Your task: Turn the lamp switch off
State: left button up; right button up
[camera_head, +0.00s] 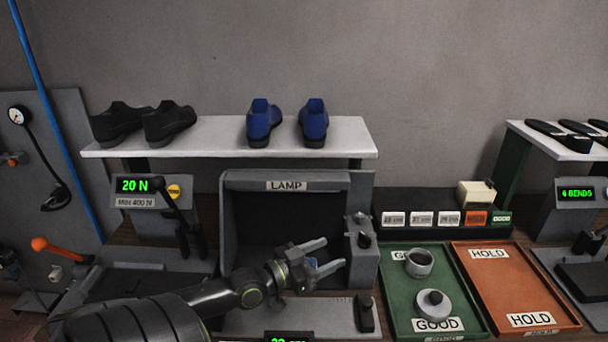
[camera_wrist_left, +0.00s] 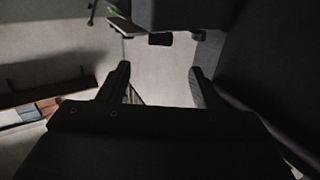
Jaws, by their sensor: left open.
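The grey lamp booth (camera_head: 230,215) with its LAMP label stands at the middle in the head view; its inside is dark. A grey control box (camera_head: 362,268) is fixed at its right side, with small dark controls (camera_head: 364,240) on top. I cannot tell the switch's position. My left gripper (camera_head: 326,256) is open and empty in front of the booth, its fingers pointing right toward the control box. A gap seems to remain between fingertips and box. In the left wrist view both fingers (camera_wrist_left: 160,85) are apart with nothing between them. My right gripper is not in view.
A green GOOD tray (camera_head: 462,300) with two round pieces and an orange HOLD tray (camera_head: 515,285) lie at right. A white shelf (camera_head: 220,135) with black and blue shoes hangs above the booth.

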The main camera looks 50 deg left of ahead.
pick_arm(q)
jog(key=shift+s+a, duration=0.2)
jog(key=shift+s, duration=1.15)
jog(key=shift+s+a, duration=0.2)
jog(key=shift+s, duration=1.15)
